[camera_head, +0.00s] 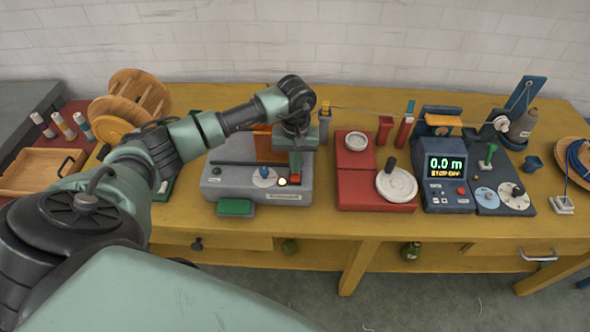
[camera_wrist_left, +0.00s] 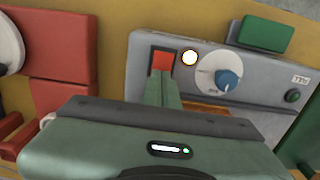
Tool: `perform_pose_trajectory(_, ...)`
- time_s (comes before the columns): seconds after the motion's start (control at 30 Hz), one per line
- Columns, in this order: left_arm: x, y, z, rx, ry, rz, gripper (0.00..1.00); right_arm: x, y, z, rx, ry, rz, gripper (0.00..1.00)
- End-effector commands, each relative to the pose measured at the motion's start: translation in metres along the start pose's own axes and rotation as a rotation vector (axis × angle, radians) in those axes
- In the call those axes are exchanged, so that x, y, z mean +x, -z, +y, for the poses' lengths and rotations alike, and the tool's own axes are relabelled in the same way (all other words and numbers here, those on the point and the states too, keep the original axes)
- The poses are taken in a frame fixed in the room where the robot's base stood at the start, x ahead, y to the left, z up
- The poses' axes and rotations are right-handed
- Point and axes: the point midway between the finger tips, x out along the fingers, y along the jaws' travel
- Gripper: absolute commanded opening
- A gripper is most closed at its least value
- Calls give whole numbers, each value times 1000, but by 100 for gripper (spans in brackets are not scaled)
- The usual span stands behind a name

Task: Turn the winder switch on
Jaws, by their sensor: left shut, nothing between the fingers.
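The winder appears to be the grey box (camera_head: 225,185) on the yellow table; its front panel also shows in the left wrist view (camera_wrist_left: 260,75). It carries a red switch (camera_head: 295,179), seen in the left wrist view (camera_wrist_left: 162,61) too. Next to the switch a small round lamp (camera_wrist_left: 189,58) glows pale with an orange rim. My left gripper (camera_head: 295,169) is shut and empty, its fingertips (camera_wrist_left: 158,76) right at the switch and covering part of it. I cannot tell whether they touch it. My right gripper is not in view.
A dial with a blue knob (camera_wrist_left: 226,79) is beside the lamp. A green block (camera_head: 236,208) lies at the box's front edge. Red blocks with a white disc (camera_head: 396,186) stand to the right, then a dark unit (camera_head: 446,195) whose display reads 0.0 m.

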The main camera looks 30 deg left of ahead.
Motion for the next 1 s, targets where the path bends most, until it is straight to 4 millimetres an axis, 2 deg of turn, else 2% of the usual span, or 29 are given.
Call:
perform_pose_trajectory(0.27, -3, 0, 0, 0, 1, -1, 0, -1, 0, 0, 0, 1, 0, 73)
perform_pose_trajectory(1.0, -62, 0, 0, 0, 1, 1, 0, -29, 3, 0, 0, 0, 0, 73)
